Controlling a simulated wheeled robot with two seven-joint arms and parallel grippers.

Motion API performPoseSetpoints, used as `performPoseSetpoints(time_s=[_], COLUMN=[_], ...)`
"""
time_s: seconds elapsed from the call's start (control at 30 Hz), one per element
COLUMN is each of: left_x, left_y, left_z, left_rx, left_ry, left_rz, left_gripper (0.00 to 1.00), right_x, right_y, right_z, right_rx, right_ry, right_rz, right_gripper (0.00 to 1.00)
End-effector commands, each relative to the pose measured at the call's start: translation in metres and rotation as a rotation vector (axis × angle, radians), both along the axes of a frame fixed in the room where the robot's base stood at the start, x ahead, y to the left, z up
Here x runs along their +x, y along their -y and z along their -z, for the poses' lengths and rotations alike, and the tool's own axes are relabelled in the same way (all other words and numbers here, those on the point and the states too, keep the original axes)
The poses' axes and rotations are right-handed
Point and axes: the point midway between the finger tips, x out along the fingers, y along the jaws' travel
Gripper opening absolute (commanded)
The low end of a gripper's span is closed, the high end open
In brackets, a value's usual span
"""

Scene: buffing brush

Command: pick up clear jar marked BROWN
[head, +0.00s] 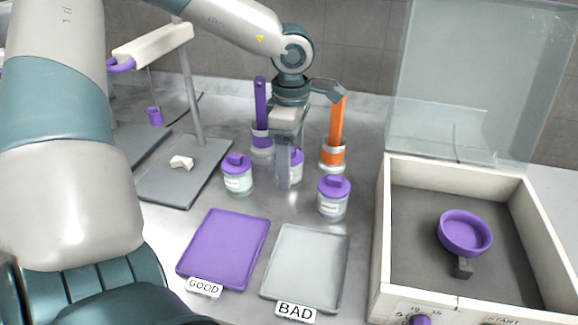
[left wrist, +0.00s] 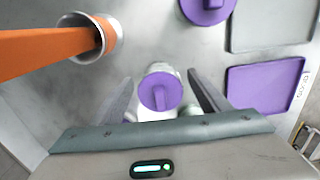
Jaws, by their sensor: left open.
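Three clear jars with purple lids stand on the bench: a left jar (head: 237,178), a middle jar (head: 297,167) and a right jar (head: 333,200). Their labels are too small to read, so I cannot tell which is marked BROWN. My left gripper (head: 289,184) is open and points down at the middle jar, partly hiding it in the head view. In the left wrist view, the middle jar's purple lid (left wrist: 160,92) lies between the two spread fingers, with a gap on each side. My right gripper is not in view.
An orange-handled tool (head: 337,122) and a purple-handled tool (head: 260,105) stand in holders close behind the jars. A purple GOOD tray (head: 225,248) and grey BAD tray (head: 306,265) lie in front. An open box (head: 384,230) with a purple dish (head: 465,232) stands right.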

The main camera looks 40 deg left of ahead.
Motion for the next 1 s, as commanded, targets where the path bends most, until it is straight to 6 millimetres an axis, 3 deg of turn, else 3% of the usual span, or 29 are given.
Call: performPoseSetpoints(time_s=[0.07, 0.3, 0.67, 1.0], left_x=[0.0, 0.0, 0.001, 0.001], left_y=[0.0, 0.0, 0.0, 0.0], left_z=[0.0, 0.0, -0.005, -0.049], left_rx=[0.0, 0.0, 0.001, 0.001], left_ry=[0.0, 0.0, 0.002, 0.006], left_rz=[0.0, 0.0, 0.0, -0.002], left_gripper=[0.69, 0.2, 0.2, 0.2], right_x=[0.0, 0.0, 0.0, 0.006], right_y=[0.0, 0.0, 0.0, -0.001], right_z=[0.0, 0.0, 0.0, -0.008], right_rx=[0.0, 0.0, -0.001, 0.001], right_ry=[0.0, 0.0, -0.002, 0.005], right_rz=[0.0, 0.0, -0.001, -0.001], right_gripper=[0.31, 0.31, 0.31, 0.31])
